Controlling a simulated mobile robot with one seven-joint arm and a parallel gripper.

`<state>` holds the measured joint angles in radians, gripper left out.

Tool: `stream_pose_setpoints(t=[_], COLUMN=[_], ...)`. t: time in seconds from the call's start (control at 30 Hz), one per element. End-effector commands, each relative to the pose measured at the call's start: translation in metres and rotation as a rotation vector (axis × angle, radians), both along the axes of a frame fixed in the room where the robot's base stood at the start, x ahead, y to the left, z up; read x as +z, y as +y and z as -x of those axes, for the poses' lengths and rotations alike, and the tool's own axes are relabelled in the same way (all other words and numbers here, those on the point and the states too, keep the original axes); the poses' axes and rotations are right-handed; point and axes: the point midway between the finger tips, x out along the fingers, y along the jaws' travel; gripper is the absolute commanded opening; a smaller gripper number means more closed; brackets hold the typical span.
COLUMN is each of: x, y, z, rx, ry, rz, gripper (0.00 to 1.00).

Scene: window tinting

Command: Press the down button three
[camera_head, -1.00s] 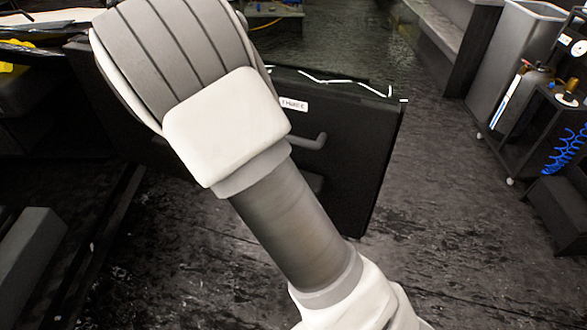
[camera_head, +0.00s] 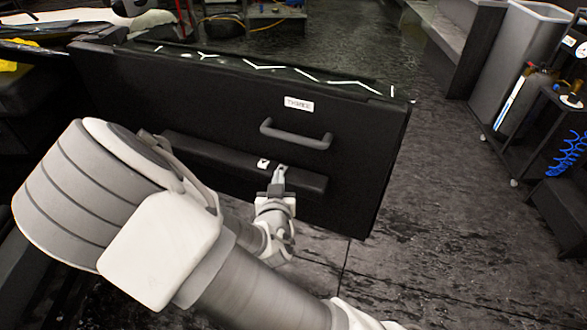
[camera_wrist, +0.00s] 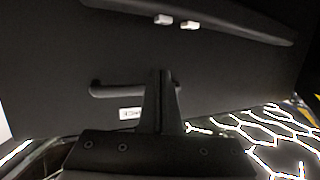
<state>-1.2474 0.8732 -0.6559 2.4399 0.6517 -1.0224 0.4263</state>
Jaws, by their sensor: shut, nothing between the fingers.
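A black door panel (camera_head: 360,150) stands in the middle of the head view, with a white label reading THREE (camera_head: 298,104). The label also shows upside down in the wrist view (camera_wrist: 130,114). Two small white buttons, one at left (camera_wrist: 163,19) and one at right (camera_wrist: 189,25), sit on the armrest in the wrist view. One white button (camera_head: 263,163) shows in the head view; the other is not clearly visible beside my gripper. I cannot tell which is the down button. My gripper (camera_head: 279,172) is shut and empty at the armrest; its fingers also show in the wrist view (camera_wrist: 161,75).
A grey handle (camera_head: 296,134) juts out above the armrest (camera_head: 215,152). A dark cart (camera_head: 560,130) with a blue coiled hose and a grey bin (camera_head: 530,60) stand at the right. The wet dark floor (camera_head: 460,220) right of the door is clear.

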Motion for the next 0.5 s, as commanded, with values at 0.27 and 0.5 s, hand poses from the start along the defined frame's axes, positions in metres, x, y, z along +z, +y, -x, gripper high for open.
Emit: stream_pose_setpoints(t=[0.27, 0.5], x=[0.0007, 0.0], y=[0.0058, 0.0052], z=[0.0012, -0.0007], rx=[0.015, 0.014], ry=[-0.01, -0.01], rz=[-0.001, -0.001], gripper=[0.0, 0.0])
